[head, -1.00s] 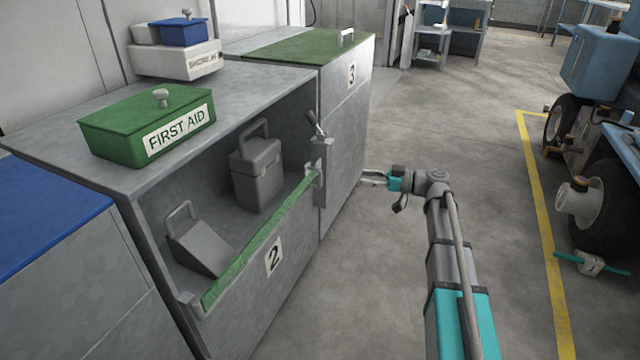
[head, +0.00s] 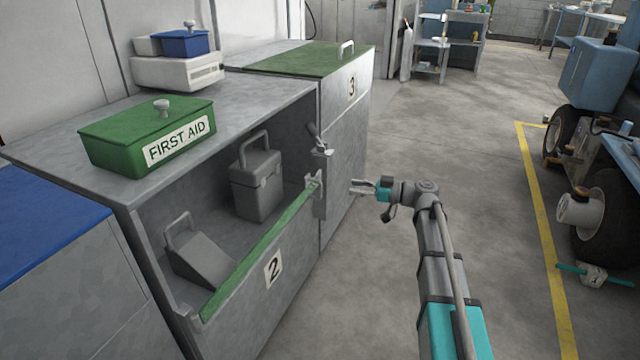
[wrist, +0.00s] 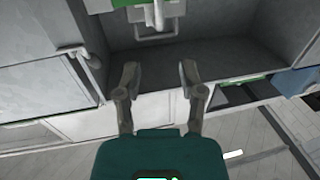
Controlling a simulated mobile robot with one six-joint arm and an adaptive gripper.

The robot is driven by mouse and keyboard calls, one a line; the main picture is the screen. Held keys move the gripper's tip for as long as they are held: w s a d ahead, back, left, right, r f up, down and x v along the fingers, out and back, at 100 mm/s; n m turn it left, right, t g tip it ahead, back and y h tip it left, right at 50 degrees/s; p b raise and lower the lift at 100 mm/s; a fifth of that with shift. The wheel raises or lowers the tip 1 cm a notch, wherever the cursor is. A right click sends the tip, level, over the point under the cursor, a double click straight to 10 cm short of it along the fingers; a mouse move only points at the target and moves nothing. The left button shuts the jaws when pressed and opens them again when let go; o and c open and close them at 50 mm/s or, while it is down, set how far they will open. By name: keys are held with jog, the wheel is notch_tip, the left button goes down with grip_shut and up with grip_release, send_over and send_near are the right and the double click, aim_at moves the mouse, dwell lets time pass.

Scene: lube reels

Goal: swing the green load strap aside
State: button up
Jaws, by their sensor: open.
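The green load strap (head: 262,246) runs at a slant across the front of the open bay of cabinet 2. Its near lower end sits in a grey bracket, and its far upper end meets a grey bracket (head: 318,192) on the bay's right post. My gripper (head: 356,188) is to the right of that far end, apart from it, with its fingers pointing left. In the wrist view my gripper (wrist: 160,74) is open with nothing between the fingers. A green piece shows at the top of that view; I cannot tell whether it is the strap.
A grey lever (head: 318,138) sits on the post above the bracket. Two grey handled cases, one upright (head: 257,183) and one wedge-shaped (head: 200,258), stand in the bay. A green first aid box (head: 150,135) is on top. The floor (head: 385,260) beside the cabinets is clear.

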aim_at(320, 183)
jog(key=a, duration=0.3)
jog(key=w+a, duration=0.1)
jog(key=a, duration=0.6)
jog(key=shift+w+a, duration=0.25)
jog(key=shift+w, duration=0.05)
grip_shut()
